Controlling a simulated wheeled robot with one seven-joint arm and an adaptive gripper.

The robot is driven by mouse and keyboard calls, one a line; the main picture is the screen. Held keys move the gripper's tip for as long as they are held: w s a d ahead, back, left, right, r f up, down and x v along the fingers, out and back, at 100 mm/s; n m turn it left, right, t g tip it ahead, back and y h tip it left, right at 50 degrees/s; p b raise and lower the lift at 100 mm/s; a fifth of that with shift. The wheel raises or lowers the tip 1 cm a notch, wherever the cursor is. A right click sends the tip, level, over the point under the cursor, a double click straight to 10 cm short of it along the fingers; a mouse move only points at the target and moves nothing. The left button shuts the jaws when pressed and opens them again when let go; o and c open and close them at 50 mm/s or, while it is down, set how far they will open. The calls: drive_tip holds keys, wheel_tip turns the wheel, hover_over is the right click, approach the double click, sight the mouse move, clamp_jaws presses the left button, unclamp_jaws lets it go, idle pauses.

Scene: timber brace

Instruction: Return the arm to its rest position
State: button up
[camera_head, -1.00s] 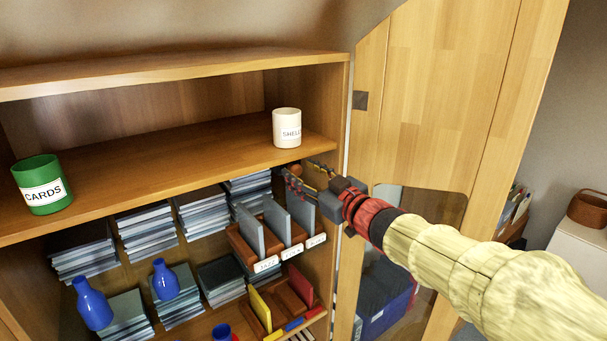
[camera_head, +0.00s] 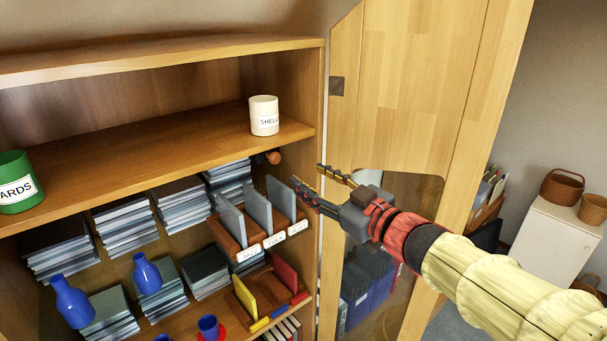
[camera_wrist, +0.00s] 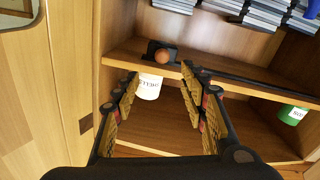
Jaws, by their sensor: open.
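My arm reaches in from the right in the head view, and my gripper (camera_head: 308,176) is open and empty. Its fingers point left toward the shelf unit, in front of its right edge and the open door. A round brown wooden knob (camera_head: 273,157) sits under the shelf board, left of the fingertips and apart from them. In the wrist view the open fingers (camera_wrist: 160,75) show with nothing held, and the knob (camera_wrist: 164,56) on its dark mount lies beyond the gap between them.
The open wooden door (camera_head: 400,90) stands close behind my gripper. Slotted file holders (camera_head: 262,222) and blue vases (camera_head: 72,302) are below. A white cabinet (camera_head: 550,245) stands at right.

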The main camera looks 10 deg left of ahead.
drive_tip(key=shift+s+d, duration=0.15)
drive_tip(key=w+d+f+m+t+h, duration=0.1)
drive_tip(key=w+d+f+m+h, duration=0.15)
drive_tip(key=d+f+h, duration=0.35)
drive_tip(key=w+d+f+m+h, duration=0.2)
drive_tip(key=d+f+m+h, duration=0.1)
drive_tip(key=d+f, duration=0.35)
drive_tip(key=s+d+f+m+g+h+b, duration=0.2)
drive_tip(key=s+d+f+h+b, duration=0.2)
drive_tip(key=s+d+f, duration=0.3)
drive_tip(key=s+d+f+m+g+b, duration=0.2)
drive_tip(key=s+d+f+b, duration=0.1)
drive_tip(key=s+f+b, duration=0.9)
drive_tip(key=s+d+f+m+g+b, duration=0.3)
drive_tip(key=s+d+f+b, duration=0.1)
drive_tip(key=s+f+b, duration=0.9)
drive_tip(key=shift+d+f+h, duration=0.3)
drive_tip(key=shift+f, duration=1.55)
